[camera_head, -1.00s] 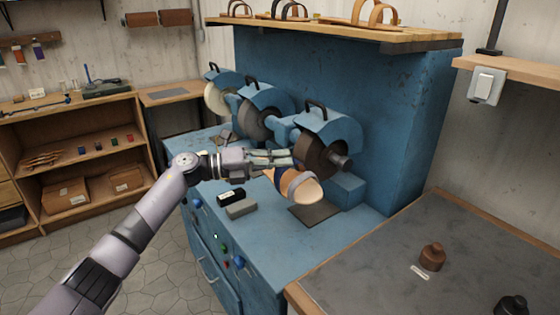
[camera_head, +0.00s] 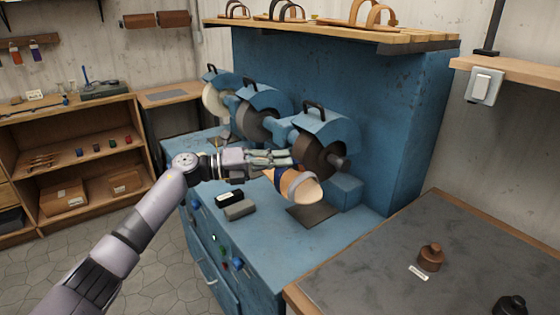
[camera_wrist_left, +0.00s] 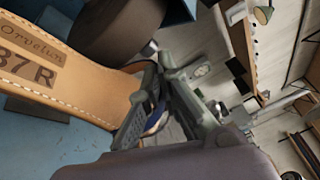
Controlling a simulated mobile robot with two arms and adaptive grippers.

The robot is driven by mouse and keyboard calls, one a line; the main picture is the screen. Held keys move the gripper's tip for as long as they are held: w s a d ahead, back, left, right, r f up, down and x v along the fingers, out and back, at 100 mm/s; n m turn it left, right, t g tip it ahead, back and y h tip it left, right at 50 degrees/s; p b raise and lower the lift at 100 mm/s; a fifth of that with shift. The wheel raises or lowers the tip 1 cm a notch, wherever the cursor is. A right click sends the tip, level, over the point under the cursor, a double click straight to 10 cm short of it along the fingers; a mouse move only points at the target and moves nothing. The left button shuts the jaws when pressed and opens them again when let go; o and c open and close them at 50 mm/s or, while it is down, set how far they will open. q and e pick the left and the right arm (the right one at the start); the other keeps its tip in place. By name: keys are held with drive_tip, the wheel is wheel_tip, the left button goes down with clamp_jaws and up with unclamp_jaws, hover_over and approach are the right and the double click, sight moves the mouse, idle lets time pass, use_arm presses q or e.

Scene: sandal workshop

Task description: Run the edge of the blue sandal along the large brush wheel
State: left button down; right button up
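The sandal (camera_head: 303,187) has a tan footbed and a dark blue strap (camera_head: 277,177). My left gripper (camera_head: 286,163) is shut on it, with the strap between the fingers in the left wrist view (camera_wrist_left: 152,108). There the sandal's tan footbed (camera_wrist_left: 60,75) shows stitching and "37 R". The nearest wheel (camera_head: 314,158), dark brown and large, sits under a blue hood just behind the sandal. In the left wrist view this wheel (camera_wrist_left: 115,28) is close beside the sandal's edge; I cannot tell whether they touch. My right gripper is not in view.
A grey wheel (camera_head: 250,123) and a cream wheel (camera_head: 214,99) stand farther back on the blue machine. A black block (camera_head: 229,197) and a grey block (camera_head: 239,210) lie on its bench. A dark flat pad (camera_head: 313,214) lies below the sandal. A grey-topped table (camera_head: 370,265) is at right.

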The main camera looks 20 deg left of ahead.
use_arm(q)
drive_tip(key=shift+w+a, duration=0.1)
drive_tip(key=shift+a, duration=0.1)
idle(0.4)
drive_tip(key=shift+w+a+r+b, duration=0.1)
drive_tip(key=shift+w+a+b, duration=0.3)
drive_tip(key=shift+a+b, duration=0.35)
drive_tip(key=shift+w+a, duration=0.1)
drive_tip(key=shift+w+a+b, duration=0.3)
drive_tip(key=shift+a+b, duration=0.1)
drive_tip(key=shift+b, duration=0.15)
drive_tip(key=shift+w+a, duration=0.15)
drive_tip(key=shift+a, duration=0.05)
idle(1.3)
drive_tip(key=shift+w+a+b, duration=0.3)
drive_tip(key=shift+a+b, duration=0.1)
drive_tip(key=shift+b, duration=0.15)
drive_tip(key=shift+w+a+r, duration=0.15)
drive_tip(key=shift+w+a, duration=0.05)
drive_tip(key=shift+a, duration=0.05)
